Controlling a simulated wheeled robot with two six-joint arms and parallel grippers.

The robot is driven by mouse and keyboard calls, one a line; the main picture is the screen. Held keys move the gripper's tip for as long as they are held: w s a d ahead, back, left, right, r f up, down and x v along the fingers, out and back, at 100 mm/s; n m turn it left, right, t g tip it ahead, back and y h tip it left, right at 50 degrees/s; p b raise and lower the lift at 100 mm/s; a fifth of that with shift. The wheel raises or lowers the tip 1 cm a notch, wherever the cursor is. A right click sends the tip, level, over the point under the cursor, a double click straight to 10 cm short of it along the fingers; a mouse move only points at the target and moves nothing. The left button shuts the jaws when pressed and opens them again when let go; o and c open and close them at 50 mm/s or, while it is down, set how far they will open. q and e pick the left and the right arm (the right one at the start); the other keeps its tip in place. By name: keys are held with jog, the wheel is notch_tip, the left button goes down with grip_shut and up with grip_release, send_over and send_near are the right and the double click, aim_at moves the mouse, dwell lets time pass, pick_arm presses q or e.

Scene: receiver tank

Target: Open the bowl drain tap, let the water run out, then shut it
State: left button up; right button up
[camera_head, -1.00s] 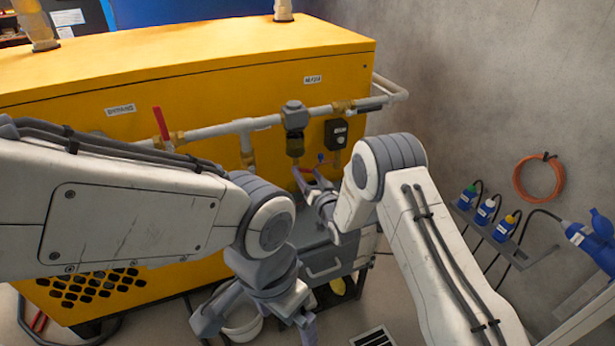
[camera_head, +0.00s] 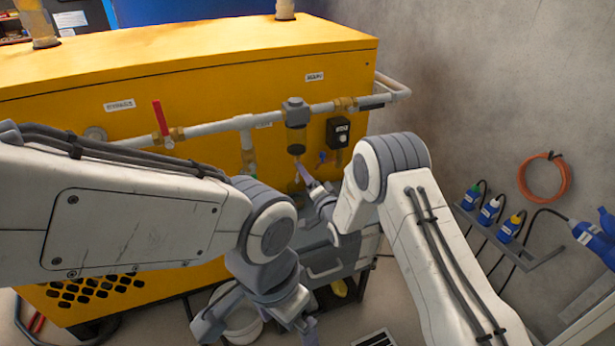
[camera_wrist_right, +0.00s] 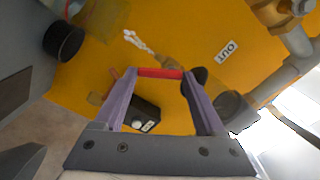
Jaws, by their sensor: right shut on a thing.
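The tap body and outlet are not clear in either view. My left gripper (camera_head: 255,318) is low at the bottom of the head view, over a white bucket (camera_head: 243,326); whether its fingers are open is not clear.
The yellow tank cabinet (camera_head: 190,75) stands behind the pipe (camera_head: 215,127), which carries another red lever (camera_head: 160,118). A black box (camera_head: 338,131) is right of the bowl. Bottles on a wall shelf (camera_head: 515,245) and an orange hose coil (camera_head: 543,178) are at the right.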

dwell(0.4)
jog(key=o, duration=1.3)
jog(key=p+v, duration=0.1)
jog(key=v, duration=0.9)
jog(key=shift+s+d, duration=0.15)
jog(key=shift+s, duration=0.05)
